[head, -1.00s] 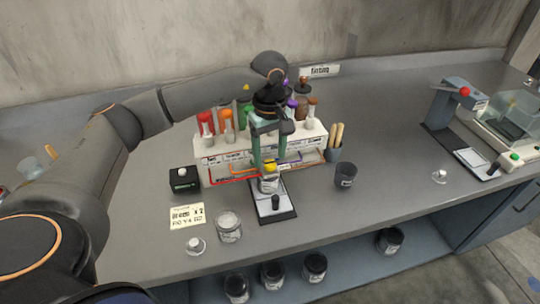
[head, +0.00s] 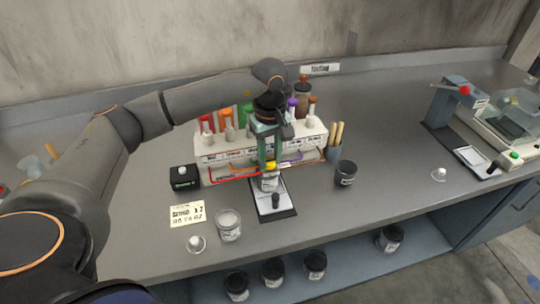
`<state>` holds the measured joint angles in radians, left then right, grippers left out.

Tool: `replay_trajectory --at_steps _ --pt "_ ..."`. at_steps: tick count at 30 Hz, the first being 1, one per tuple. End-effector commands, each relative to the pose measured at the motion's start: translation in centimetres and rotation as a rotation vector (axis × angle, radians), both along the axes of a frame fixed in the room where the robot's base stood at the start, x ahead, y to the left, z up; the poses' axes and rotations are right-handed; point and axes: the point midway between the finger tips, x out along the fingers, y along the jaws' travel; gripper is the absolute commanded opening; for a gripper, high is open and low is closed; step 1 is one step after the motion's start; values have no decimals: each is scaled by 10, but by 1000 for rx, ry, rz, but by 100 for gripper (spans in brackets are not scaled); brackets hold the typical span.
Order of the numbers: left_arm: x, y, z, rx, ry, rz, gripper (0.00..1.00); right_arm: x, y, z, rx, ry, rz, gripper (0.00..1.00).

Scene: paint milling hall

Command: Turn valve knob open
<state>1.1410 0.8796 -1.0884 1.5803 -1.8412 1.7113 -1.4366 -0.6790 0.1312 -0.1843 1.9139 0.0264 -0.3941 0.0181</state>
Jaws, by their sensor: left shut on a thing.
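My left gripper (head: 269,155) reaches down in front of the dispenser rack (head: 219,155) in the middle of the bench, fingers pointing down. Its green fingers are shut on a small yellow part (head: 271,165), which looks like a valve knob; the fingers and wrist hide much of it. Its exact turn angle cannot be told. A small jar (head: 269,183) stands right below on a black scale-like pad (head: 279,208). Coloured tubes, red, orange and purple, run along the rack's front. Several coloured bottles stand in the rack. My right gripper is not in view.
A black box (head: 184,178) stands left of the rack, with a note (head: 187,214) and a glass jar (head: 228,225) in front. A dark cup (head: 345,173) and a stick holder (head: 334,151) stand right.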

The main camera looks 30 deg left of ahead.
Motion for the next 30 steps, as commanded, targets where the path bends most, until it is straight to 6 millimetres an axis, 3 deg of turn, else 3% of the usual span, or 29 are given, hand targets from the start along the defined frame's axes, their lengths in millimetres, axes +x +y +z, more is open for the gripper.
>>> replay_trajectory --at_steps 17,30 --pt "0 0 0 0 -1 46 0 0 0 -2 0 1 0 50" --pt "0 0 0 -1 0 374 0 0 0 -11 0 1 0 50"
